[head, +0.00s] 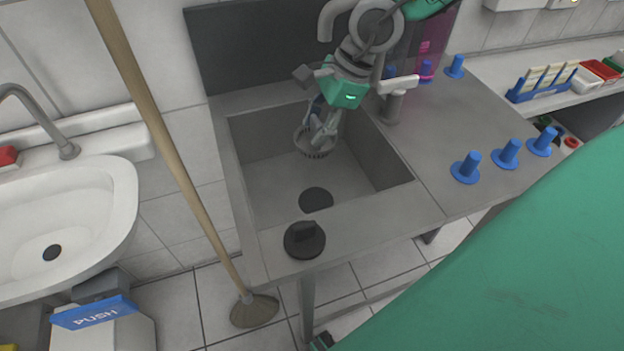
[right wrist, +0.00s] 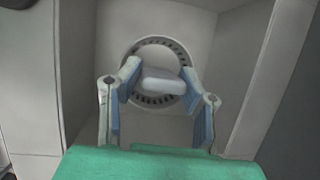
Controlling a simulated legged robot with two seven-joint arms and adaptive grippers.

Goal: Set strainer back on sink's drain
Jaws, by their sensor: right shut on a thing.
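The strainer (head: 314,145) is a grey round basket with a slotted rim. My right gripper (head: 322,122) is shut on it and holds it inside the sink basin, above and behind the drain. In the right wrist view the strainer's slotted ring (right wrist: 160,58) shows beyond the fingers of the gripper (right wrist: 160,82), with a pale grip part between them. The drain (head: 316,200) is a dark round hole in the floor of the grey sink (head: 262,193), nearer the front edge than the strainer. My left gripper is not in view.
A black stopper (head: 304,240) stands on the sink's front rim. Several blue pegs (head: 466,167) stand on the counter at the right. A faucet (head: 392,106) rises at the basin's back right. A wooden-handled plunger (head: 180,180) leans left of the sink, beside a white washbasin (head: 100,215).

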